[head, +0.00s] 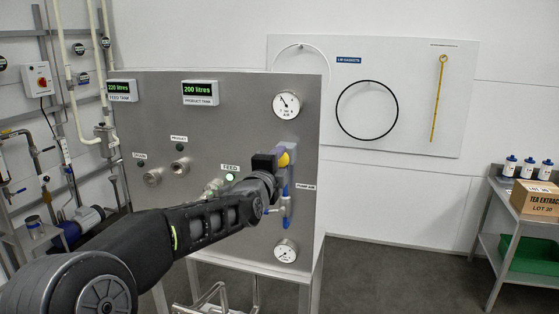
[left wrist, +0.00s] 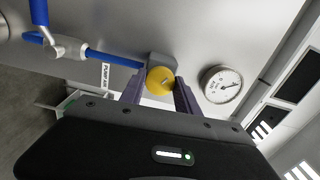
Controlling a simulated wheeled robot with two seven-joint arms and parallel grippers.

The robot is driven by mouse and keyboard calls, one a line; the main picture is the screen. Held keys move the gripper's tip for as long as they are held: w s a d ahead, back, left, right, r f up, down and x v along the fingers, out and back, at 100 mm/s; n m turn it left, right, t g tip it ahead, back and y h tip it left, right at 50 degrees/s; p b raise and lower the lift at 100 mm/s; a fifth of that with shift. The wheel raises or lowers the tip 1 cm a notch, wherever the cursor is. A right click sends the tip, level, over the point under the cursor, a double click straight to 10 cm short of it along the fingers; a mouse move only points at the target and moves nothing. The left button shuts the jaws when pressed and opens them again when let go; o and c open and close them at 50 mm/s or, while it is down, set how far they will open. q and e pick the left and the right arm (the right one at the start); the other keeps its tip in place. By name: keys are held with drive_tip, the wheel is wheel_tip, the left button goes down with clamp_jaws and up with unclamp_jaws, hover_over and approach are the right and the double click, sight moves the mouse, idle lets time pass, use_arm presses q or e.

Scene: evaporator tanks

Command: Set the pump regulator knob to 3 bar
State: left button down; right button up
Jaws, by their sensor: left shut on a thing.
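The pump regulator knob is yellow (left wrist: 160,81) and sits between the two fingers of my left gripper (left wrist: 158,92) in the left wrist view. In the head view a yellow part of the knob (head: 284,159) shows just right of the gripper (head: 277,158). My left gripper is shut on the knob. A round gauge (head: 287,105) is above it on the steel panel (head: 150,110); the same gauge shows in the left wrist view (left wrist: 220,84). Its needle shows, but its numbers are too small to read. My right gripper is not in view.
A second gauge (head: 286,251) is low on the panel. Blue air pipes (head: 287,205) run below the knob. Two displays (head: 200,92) are at the panel's top. A shelf with a carton (head: 536,200) stands at the right. Open floor lies between.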

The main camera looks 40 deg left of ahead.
use_arm(q)
drive_tip(key=shift+m, duration=1.3)
drive_tip(key=shift+f, duration=0.1)
drive_tip(key=c, duration=0.9)
unclamp_jaws()
drive_tip(key=shift+s+d, duration=0.15)
drive_tip(key=shift+s, duration=0.25)
drive_tip(key=b+v, duration=0.2)
drive_tip(key=v, duration=0.5)
